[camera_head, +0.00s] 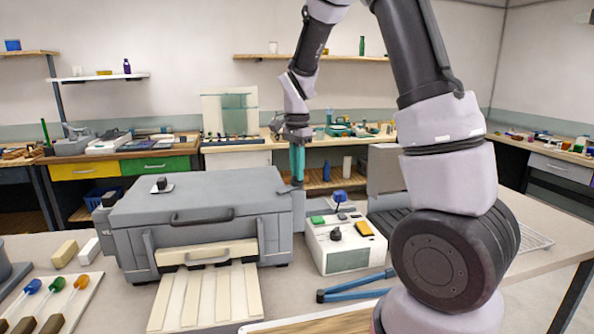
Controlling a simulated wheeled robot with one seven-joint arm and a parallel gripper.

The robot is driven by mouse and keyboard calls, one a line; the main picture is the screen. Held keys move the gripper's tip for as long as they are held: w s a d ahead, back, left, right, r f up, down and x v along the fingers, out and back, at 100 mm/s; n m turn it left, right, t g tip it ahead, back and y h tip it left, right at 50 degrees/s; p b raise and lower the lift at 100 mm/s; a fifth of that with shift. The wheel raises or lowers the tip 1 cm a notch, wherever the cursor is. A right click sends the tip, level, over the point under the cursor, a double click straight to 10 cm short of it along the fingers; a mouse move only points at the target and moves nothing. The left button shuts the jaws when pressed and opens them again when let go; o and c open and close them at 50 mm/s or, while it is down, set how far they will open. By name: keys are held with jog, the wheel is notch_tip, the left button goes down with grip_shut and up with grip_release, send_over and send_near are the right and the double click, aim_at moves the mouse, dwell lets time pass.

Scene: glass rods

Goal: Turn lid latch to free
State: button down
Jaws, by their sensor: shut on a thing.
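A large grey box (205,215) with a flat lid stands on the near table. A dark handle (203,217) lies along the lid's front. My gripper (298,181) comes down from above at the box's right end, with long teal fingers pointing downward. It is shut on a small dark part at the right edge of the lid, which seems to be the lid latch (287,189). The fingers hide much of it, and I cannot tell which way it is turned.
A white control box (345,245) with a blue-topped stick and buttons stands close right of the grey box. A blue tool (355,287) lies in front of it. A cream slatted tray (205,300) sticks out in front. My arm covers the right side.

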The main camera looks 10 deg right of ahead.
jog(key=n, duration=0.6)
jog(key=shift+w, duration=0.1)
jog(key=n, duration=0.6)
jog(key=shift+r, duration=0.1)
dwell(0.4)
jog(key=c, duration=0.9)
grip_release()
notch_tip(320, 180, up, 11)
jog(key=shift+f, duration=0.15)
